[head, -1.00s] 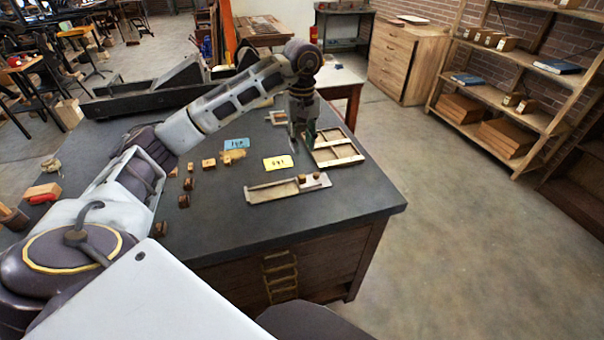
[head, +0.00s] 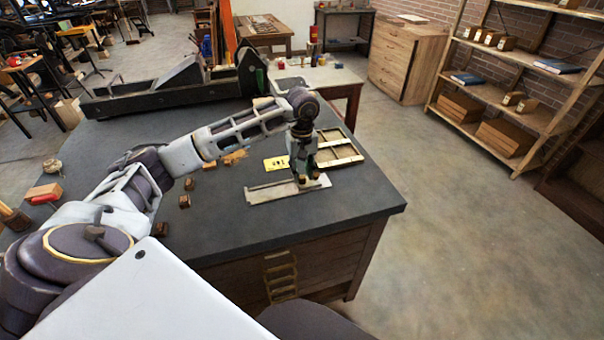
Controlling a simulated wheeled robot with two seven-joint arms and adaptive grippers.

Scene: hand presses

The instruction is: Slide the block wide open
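A flat pale tray-like slide (head: 268,193) lies near the front right of the dark table. My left gripper (head: 304,182) points down over its right part, where a small wooden block showed a second ago. The gripper now covers that spot, so the block is hidden or nearly so. I cannot tell whether the fingers are closed on it. My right gripper is not in view.
Several small wooden blocks (head: 184,201) are scattered to the left. A long black press (head: 165,95) stands at the back left.

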